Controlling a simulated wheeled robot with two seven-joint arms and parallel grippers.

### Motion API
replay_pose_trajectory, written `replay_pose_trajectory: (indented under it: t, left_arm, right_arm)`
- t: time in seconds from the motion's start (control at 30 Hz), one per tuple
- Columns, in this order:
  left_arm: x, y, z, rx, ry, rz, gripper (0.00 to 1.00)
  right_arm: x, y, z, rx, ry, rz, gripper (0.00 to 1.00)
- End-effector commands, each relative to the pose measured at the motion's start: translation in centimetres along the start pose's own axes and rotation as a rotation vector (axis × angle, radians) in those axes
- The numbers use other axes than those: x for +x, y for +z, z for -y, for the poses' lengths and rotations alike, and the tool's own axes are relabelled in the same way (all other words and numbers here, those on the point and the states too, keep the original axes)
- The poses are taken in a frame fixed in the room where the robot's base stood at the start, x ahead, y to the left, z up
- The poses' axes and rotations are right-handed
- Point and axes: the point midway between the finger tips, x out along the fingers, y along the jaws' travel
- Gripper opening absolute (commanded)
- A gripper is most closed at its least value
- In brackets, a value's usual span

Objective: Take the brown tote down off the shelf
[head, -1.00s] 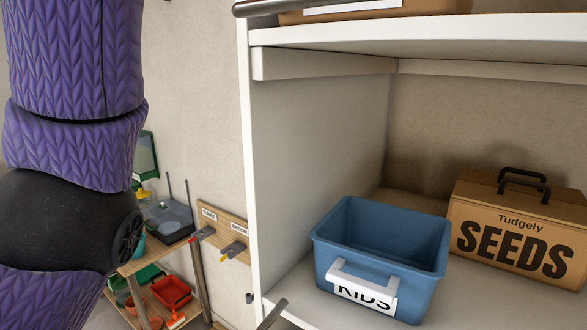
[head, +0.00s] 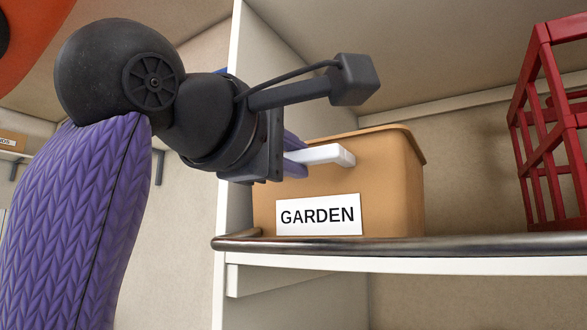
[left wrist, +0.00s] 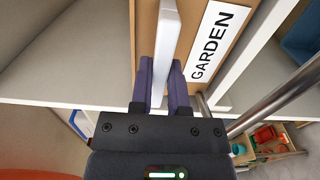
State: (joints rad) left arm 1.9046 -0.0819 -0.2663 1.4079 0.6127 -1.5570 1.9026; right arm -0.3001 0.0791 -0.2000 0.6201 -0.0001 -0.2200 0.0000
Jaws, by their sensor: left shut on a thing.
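The brown tote (head: 392,190) sits on the upper shelf (head: 470,266), behind the rail, with a white GARDEN label and a white handle (head: 328,154) on its front. My left gripper (head: 298,157) reaches in from the left, its purple fingers shut on the handle. In the left wrist view, the fingers (left wrist: 163,80) lie on either side of the white handle (left wrist: 168,40), with the tote front (left wrist: 145,25) behind it. The tote's inside is hidden. My right gripper is not in view.
A metal rail (head: 450,246) runs along the shelf's front edge, in front of the tote's base. A red open-frame crate (head: 544,130) stands to the right, with a gap between it and the tote. A white side panel (head: 232,215) bounds the shelf at left.

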Motion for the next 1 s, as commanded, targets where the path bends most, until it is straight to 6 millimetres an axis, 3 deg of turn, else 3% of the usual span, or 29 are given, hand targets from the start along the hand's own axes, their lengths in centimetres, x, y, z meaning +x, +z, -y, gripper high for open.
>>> replay_pose_trajectory:
  t: [0.47,1.0]
  left_arm:
    - [-0.4,0.0,-0.7,0.000,0.004,0.001,0.00]
    - [-5.7,0.0,-0.6,0.000,0.004,0.000,0.00]
  right_arm:
    - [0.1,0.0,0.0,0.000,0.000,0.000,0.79]
    - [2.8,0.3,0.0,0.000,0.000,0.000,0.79]
